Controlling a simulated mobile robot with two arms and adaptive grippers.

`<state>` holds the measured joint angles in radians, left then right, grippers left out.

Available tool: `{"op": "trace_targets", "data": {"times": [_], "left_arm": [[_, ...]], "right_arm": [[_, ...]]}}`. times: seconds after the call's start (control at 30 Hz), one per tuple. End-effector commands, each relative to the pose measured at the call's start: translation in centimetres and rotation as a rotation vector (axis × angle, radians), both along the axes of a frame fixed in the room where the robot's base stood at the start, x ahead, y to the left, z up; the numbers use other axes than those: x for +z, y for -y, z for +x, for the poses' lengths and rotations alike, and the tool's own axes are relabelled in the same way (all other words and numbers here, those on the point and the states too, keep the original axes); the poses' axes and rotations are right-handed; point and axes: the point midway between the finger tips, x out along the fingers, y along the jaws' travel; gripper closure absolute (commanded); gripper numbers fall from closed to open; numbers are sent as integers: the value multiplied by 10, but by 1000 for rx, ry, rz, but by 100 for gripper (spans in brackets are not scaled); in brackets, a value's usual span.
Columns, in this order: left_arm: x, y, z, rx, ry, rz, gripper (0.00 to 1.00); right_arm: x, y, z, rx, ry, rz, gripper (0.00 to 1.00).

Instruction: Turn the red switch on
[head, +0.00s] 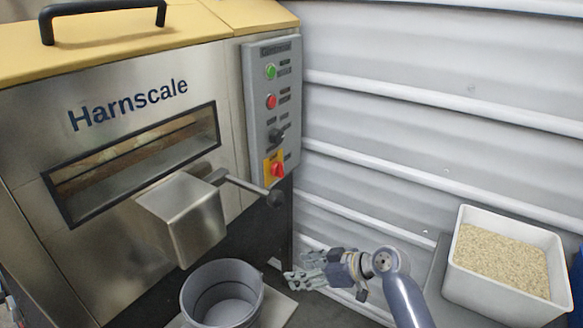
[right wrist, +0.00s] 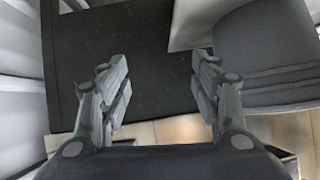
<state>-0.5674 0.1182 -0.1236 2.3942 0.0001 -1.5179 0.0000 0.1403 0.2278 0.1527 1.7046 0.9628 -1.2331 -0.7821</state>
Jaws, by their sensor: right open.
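The red switch (head: 278,170) is a rotary knob on a yellow plate, low on the grey control panel (head: 257,110) at the machine's right front edge. My right gripper (head: 292,277) is open and empty, below the panel and to the right of the bucket, pointing left. It is well apart from the switch. In the right wrist view its two fingers (right wrist: 160,80) are spread with nothing between them, and the switch does not show.
A black-knobbed lever (head: 245,187) sticks out just below the switch, beside the metal spout (head: 185,215). A grey bucket (head: 187,300) stands under the spout. A corrugated wall (head: 400,130) is close on the right. A white bin of grain (head: 455,285) stands at right.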

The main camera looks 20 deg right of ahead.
Motion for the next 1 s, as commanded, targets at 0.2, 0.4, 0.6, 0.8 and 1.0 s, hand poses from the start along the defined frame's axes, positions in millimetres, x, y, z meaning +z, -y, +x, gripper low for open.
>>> {"op": "trace_targets", "data": {"times": [0.2, 0.4, 0.6, 0.8, 1.0], "left_arm": [[-4, 0, 1, 0, -1, 0, 60], [-7, 0, 1, 0, -1, 0, 60], [-7, 0, 2, 0, -1, -1, 60], [-5, 0, 1, 0, 0, 0, 60], [0, 0, -1, 0, 4, -1, 60]], "right_arm": [[100, 40, 87, -13, 289, 168, 42], [172, 75, 128, -56, 488, 280, 42], [187, 76, 142, -68, 528, 303, 42], [187, 54, 170, -66, 527, 304, 42], [186, 30, 199, -65, 524, 302, 42]]}}
